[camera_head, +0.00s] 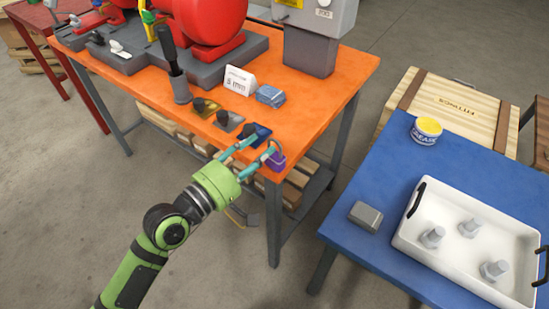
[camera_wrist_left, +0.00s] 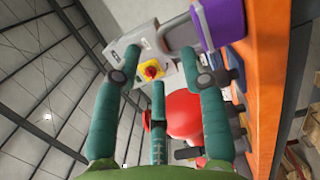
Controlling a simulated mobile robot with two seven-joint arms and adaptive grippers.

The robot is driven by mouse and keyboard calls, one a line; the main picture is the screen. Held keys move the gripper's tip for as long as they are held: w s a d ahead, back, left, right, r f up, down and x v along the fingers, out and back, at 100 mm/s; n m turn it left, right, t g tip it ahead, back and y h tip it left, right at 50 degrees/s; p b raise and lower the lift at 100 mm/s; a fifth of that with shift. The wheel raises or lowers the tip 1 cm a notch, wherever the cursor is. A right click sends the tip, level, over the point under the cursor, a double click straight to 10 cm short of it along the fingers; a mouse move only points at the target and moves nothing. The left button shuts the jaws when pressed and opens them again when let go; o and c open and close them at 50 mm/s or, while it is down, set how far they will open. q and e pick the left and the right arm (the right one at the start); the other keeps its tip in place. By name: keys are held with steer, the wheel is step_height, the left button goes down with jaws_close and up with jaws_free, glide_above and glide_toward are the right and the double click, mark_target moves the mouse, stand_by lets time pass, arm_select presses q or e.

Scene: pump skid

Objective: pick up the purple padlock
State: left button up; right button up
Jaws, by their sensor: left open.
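The purple padlock (camera_head: 277,161) is at the near right corner of the orange table. Its purple body also shows in the left wrist view (camera_wrist_left: 222,20), at the upper right, partly cut off by the frame edge. My left gripper (camera_head: 259,150) has its teal fingers spread open at that corner, close to the padlock. In the left wrist view one finger overlaps the padlock's edge; whether they touch I cannot tell. Nothing is held between the fingers. My right gripper is not in view.
The orange table (camera_head: 330,92) carries red pump machinery (camera_head: 208,25), a grey control box (camera_head: 318,30), a white sign (camera_head: 240,80), a blue block (camera_head: 271,96) and small levers. The blue table (camera_head: 390,165) at right holds a white tray (camera_head: 440,262), a tin (camera_head: 426,131) and a grey block (camera_head: 366,216).

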mark_target(274, 139)
arm_select(q)
steer(key=p+x, duration=0.1)
steer(key=x, duration=0.4)
steer(key=shift+w+d, duration=0.1)
steer(key=shift+d, duration=0.15)
jaws_close()
